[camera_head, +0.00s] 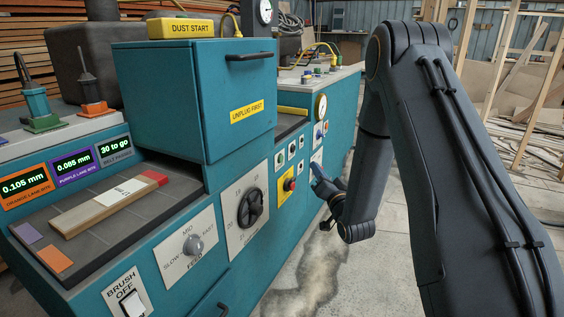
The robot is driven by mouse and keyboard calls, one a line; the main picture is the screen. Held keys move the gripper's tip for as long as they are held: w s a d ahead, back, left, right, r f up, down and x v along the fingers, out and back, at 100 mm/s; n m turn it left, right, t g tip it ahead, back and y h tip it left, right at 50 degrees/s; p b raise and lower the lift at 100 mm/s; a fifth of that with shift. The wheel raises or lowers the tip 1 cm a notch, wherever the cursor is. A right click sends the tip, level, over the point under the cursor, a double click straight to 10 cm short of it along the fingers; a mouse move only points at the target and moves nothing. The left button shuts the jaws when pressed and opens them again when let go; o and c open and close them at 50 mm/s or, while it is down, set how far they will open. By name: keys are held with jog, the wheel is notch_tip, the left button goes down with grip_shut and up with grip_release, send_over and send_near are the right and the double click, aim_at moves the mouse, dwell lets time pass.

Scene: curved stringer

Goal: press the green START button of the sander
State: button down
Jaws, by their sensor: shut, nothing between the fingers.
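The teal sander (190,85) fills the left and middle of the head view, its front panel running away from me. A red button (289,184) sits on a yellow plate. Several small buttons on pale plates (279,161) sit above it; they are too small for me to read a START label or be sure which is green. My gripper (314,170) is shut and empty, pointing left at the panel, just right of the red button's plate. I cannot tell the gap between its tips and the panel. The arm hides part of the far right side.
A black dial (250,207), a feed knob (194,245) and a brush switch (132,304) are on the near panel. Bare floor (310,270) lies below my gripper.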

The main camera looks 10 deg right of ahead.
aim_at(281, 159)
jog(key=w+a+b, duration=0.2)
jog(key=w+a, duration=0.3)
jog(key=a, duration=0.2)
dwell(0.5)
jog(key=shift+w+a, duration=0.2)
dwell(1.8)
jog(key=shift+w+a, duration=0.15)
jog(key=shift+a, duration=0.05)
